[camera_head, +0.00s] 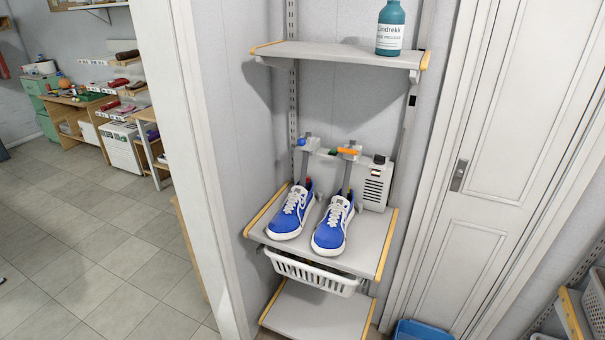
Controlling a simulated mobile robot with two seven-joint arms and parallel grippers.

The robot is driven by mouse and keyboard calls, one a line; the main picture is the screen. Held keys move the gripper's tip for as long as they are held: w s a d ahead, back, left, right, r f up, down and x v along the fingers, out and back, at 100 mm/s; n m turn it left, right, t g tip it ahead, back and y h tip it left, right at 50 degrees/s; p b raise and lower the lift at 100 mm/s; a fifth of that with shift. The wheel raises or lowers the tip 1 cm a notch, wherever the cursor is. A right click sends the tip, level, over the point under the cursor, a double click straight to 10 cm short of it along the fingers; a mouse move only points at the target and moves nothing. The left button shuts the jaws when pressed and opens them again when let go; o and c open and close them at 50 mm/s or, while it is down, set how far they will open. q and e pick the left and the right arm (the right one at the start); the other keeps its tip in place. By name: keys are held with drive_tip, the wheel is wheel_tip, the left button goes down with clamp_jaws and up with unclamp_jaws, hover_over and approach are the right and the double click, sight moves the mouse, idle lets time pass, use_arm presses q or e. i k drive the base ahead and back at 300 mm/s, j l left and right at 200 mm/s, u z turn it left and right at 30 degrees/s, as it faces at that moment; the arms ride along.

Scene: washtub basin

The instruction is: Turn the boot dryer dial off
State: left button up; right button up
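The boot dryer (376,186) stands on the middle shelf, against the wall. It is a pale grey box with dark vent slots and a small dark part with an orange-red spot (379,159) on its top; I cannot tell whether this is the dial. Upright posts rise to its left, one with a blue piece (302,141) and one with an orange piece (347,151) at the top. Two blue-and-white sneakers, a left one (291,213) and a right one (333,225), sit in front of the posts. The dial's setting is too small to read. Neither gripper is in view.
An upper shelf (340,54) holds a teal bottle (390,28). A white basket (310,273) hangs under the middle shelf (365,250), above a lower shelf (315,315). A closed door (475,190) stands right, a blue bin (420,331) below. Tiled floor (90,250) is open at left.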

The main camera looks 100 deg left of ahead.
sight(379, 160)
drive_tip(key=u, duration=3.25)
